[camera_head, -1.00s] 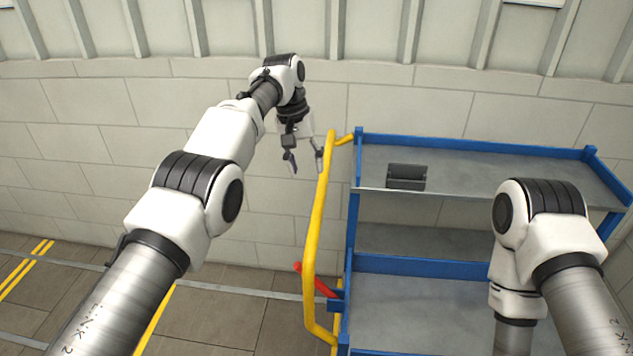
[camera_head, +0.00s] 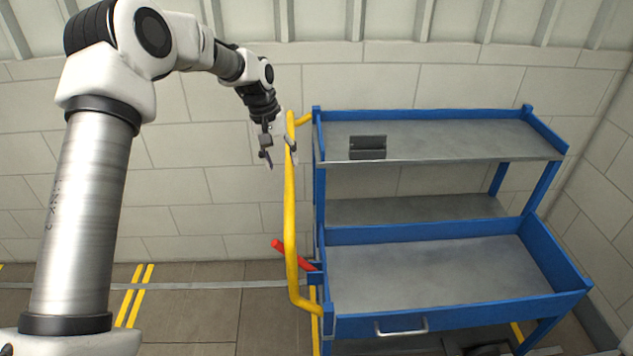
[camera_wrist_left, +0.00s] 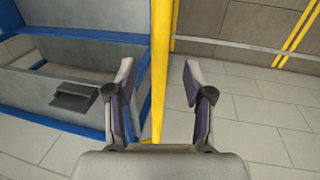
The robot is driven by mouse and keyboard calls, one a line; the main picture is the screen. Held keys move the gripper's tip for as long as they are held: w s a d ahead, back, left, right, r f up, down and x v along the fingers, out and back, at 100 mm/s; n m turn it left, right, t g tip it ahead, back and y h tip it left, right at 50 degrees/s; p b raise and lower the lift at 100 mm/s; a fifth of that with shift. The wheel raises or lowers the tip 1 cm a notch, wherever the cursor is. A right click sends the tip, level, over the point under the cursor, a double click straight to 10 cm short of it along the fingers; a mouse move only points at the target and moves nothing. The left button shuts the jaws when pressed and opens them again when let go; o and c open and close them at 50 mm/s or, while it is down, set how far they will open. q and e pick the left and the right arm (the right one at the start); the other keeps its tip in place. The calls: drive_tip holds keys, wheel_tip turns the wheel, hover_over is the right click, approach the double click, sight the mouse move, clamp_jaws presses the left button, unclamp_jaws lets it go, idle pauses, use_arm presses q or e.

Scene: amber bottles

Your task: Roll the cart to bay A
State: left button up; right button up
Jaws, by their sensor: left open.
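The blue and grey cart (camera_head: 440,236) stands against the wall in the head view, with shelves and a drawer handle at its front. Its yellow push handle (camera_head: 290,215) rises along its left side. A red lever (camera_head: 292,254) sticks out low beside that handle. My left gripper (camera_head: 277,156) is at the upper part of the yellow handle, jaws open. In the left wrist view the yellow handle (camera_wrist_left: 160,70) runs between the two open fingers (camera_wrist_left: 158,88), with a gap on both sides. The cart's shelf side also shows there. My right gripper is out of view.
A small dark box (camera_head: 368,147) sits on the cart's top shelf. Yellow floor stripes (camera_head: 133,296) lie left of the cart, with open floor around them. A panelled wall (camera_head: 190,200) is behind, and another wall (camera_head: 600,200) stands close on the right.

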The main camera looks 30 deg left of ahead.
sight(289, 181)
use_arm(q)
drive_tip(key=f, duration=0.2)
drive_tip(key=f+p, duration=0.1)
drive_tip(key=f, duration=0.1)
drive_tip(key=w+d+f, duration=0.1)
drive_tip(key=f, duration=0.1)
drive_tip(key=shift+w+f, duration=0.1)
drive_tip(key=shift+f, duration=0.5)
clamp_jaws()
